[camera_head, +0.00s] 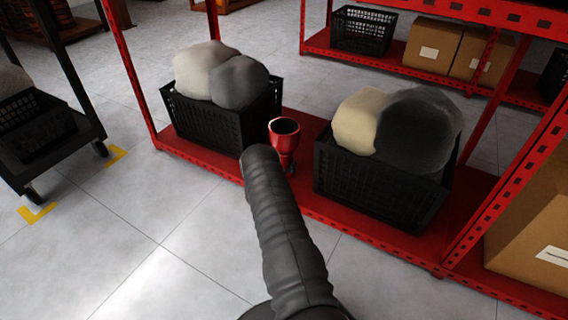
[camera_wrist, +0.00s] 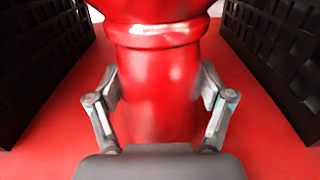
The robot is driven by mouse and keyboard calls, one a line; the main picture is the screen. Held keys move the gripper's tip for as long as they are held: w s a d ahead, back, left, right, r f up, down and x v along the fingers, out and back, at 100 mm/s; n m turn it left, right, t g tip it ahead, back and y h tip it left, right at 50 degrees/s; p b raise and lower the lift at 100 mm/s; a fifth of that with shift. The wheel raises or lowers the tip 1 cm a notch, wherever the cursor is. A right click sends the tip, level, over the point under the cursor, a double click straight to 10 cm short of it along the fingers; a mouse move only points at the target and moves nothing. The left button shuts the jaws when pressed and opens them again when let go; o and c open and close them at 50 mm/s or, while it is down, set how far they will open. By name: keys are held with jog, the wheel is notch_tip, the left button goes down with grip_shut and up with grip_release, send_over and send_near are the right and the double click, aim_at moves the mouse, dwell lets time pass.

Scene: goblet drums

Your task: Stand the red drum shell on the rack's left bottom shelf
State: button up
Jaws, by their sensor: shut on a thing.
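The red drum shell (camera_head: 285,140) is upright in the gap between two black crates on the red bottom shelf (camera_head: 306,126). Its open dark mouth faces up in the head view. In the wrist view the drum shell (camera_wrist: 158,85) fills the middle, with its narrower body below a raised ring. My gripper (camera_wrist: 160,105) is shut on that body, one finger at each side. In the head view my arm hides the gripper and part of the drum's lower end. I cannot tell whether its foot touches the shelf.
A black crate with grey stuffed bundles (camera_head: 222,120) stands left of the drum, and another black crate (camera_head: 375,185) stands right. Red rack posts rise at the left (camera_head: 128,75) and right. A dark cart (camera_head: 50,140) stands far left. The grey floor in front is clear.

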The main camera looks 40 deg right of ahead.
dwell(0.3)
jog(key=o, duration=1.7)
jog(key=shift+c, duration=0.2)
jog(key=shift+r, duration=0.15)
jog(key=p+v, duration=0.1)
jog(key=v, duration=1)
jog(key=shift+s+a, duration=0.1)
jog(key=shift+a, duration=0.25)
jog(key=s+a+r+m+g+y, duration=0.1)
jog(key=s+a+r+m+g, duration=0.25)
jog(key=r, duration=0.75)
jog(key=s+a+r+m+g+y, duration=0.15)
jog(key=s+r+m, duration=0.35)
jog(key=r, duration=0.6)
jog(key=s+a+r+m+g+y, duration=0.1)
jog(key=s+r+m+g, duration=0.3)
jog(key=r, duration=0.7)
jog(key=s+a+r+m+t+y, duration=0.2)
jog(key=s+a+r+m+y, duration=0.1)
jog(key=s+a, duration=0.5)
jog(key=s+a+r+m+t+y, duration=0.3)
jog(key=s+a+r+y, duration=0.2)
jog(key=s+a, duration=0.3)
jog(key=s+a+r+m+t+y, duration=0.2)
jog(key=s+a+r+m+y, duration=0.2)
jog(key=s+a, duration=0.4)
jog(key=shift+a+r+t+y, duration=0.15)
jog(key=shift+a+t+y, duration=0.35)
jog(key=shift+a, duration=0.7)
